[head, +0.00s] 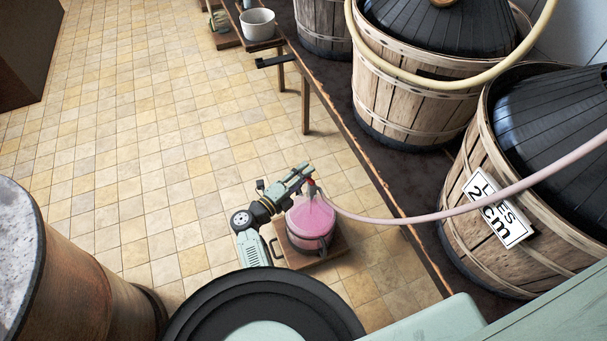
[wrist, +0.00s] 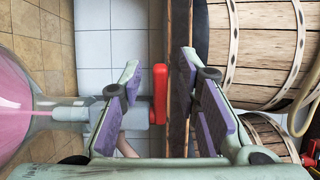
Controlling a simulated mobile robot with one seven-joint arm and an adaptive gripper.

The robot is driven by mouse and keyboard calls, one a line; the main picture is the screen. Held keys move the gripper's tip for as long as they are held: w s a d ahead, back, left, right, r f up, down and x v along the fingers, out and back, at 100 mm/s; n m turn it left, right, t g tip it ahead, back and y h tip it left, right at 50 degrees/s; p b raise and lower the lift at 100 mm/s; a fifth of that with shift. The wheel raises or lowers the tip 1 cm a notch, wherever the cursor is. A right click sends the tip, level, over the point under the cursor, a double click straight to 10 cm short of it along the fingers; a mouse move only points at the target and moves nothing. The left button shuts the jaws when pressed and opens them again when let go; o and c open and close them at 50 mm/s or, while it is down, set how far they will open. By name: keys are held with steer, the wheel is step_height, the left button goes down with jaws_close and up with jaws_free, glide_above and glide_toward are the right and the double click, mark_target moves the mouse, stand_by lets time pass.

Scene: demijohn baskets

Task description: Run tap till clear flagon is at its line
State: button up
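The clear flagon (head: 311,228) stands upright on a small wooden board, with pink liquid in it. In the wrist view its glass shoulder (wrist: 45,103) is at the left, and a thin pink stream runs from the neck into the pink liquid. The tap (wrist: 135,112), a grey body with a red lever (wrist: 160,96), sits at the flagon's mouth. My gripper (wrist: 160,68) is open, its purple-padded fingers on either side of the red lever with gaps showing. In the head view my gripper (head: 304,175) is at the flagon's top. I cannot make out the fill line.
A pink hose (head: 440,215) runs from the tap to the right, across a basket demijohn (head: 475,185) with a tag partly reading "2 cm". More basket demijohns stand on the dark bench (head: 405,185). A white pot (head: 258,24) is at the back. Tiled floor (head: 130,170) is clear on the left.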

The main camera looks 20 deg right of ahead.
steer(key=shift+c, duration=0.4)
jaws_close()
steer(key=shift+w, duration=0.1)
steer(key=shift+w+d+f+m+g+b, duration=0.1)
steer(key=shift+m+g+b, duration=0.35)
steer(key=shift+b, duration=0.2)
steer(key=m+g+h+b, duration=0.1)
steer(key=m+g+b, duration=0.1)
steer(key=g, duration=0.1)
steer(key=d+m+g+b, duration=0.1)
steer(key=m+g+b, duration=0.1)
steer(key=g+b, duration=0.1)
steer(key=shift+d+g+h, duration=0.15)
steer(key=shift+g+h, duration=0.1)
steer(key=shift+h, duration=0.15)
